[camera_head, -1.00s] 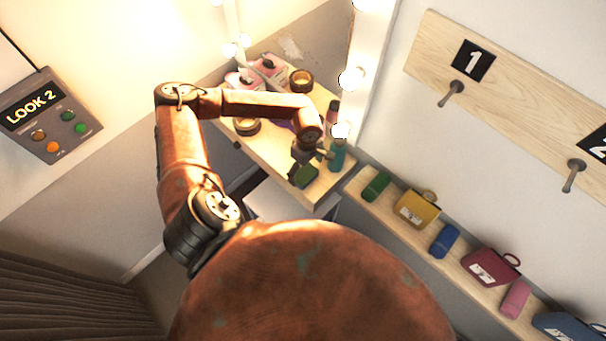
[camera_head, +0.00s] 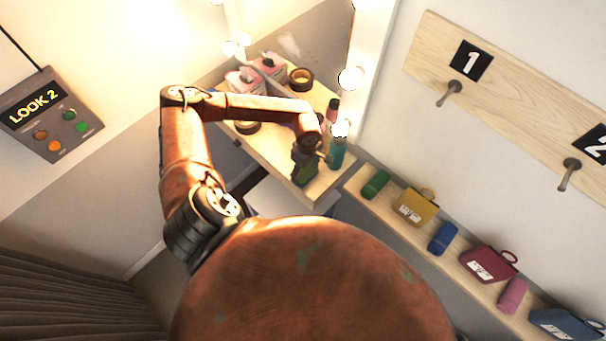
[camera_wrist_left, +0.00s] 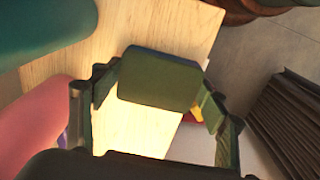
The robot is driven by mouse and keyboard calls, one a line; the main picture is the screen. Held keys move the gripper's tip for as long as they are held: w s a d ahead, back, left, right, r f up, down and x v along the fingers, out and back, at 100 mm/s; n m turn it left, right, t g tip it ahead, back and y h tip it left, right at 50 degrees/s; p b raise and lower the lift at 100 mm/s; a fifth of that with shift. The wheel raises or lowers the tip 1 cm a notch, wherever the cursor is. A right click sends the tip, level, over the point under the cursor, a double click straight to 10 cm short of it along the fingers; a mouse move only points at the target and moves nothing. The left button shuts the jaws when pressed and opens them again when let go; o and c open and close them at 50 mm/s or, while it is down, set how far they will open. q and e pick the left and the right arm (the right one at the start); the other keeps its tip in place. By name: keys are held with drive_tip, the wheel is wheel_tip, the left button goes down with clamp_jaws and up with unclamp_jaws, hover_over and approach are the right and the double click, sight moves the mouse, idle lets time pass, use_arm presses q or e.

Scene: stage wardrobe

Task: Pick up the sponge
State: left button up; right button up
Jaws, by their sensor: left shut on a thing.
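The sponge (camera_wrist_left: 158,80) is a dark green rounded block between the two fingers of my left gripper (camera_wrist_left: 158,88) in the left wrist view. Both fingers touch its sides and are shut on it. In the head view my left gripper (camera_head: 303,172) is at the front corner of the wooden dressing table (camera_head: 322,186), and the sponge (camera_head: 299,179) shows only partly below it. Whether the sponge is clear of the tabletop is hard to tell. My right gripper is not in view.
A teal bottle (camera_head: 336,155) stands close beside my left gripper. Tape rolls (camera_head: 301,79) and pink-and-white boxes (camera_head: 243,80) are farther back on the table. A shelf with bags, including a yellow one (camera_head: 414,208), runs along the right wall. Lit bulbs (camera_head: 350,77) edge the mirror.

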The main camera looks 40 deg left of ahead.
sight(305, 172)
use_arm(q)
drive_tip(key=shift+r+b, duration=0.35)
wheel_tip(305, 172, up, 2)
drive_tip(key=shift+r+b, duration=0.15)
drive_tip(key=shift+b, duration=0.65)
drive_tip(key=s+r+b, duration=0.4)
drive_tip(key=s+r, duration=0.6)
drive_tip(key=s, duration=0.4)
drive_tip(key=shift+d, duration=0.35)
drive_tip(key=shift+f, duration=0.1)
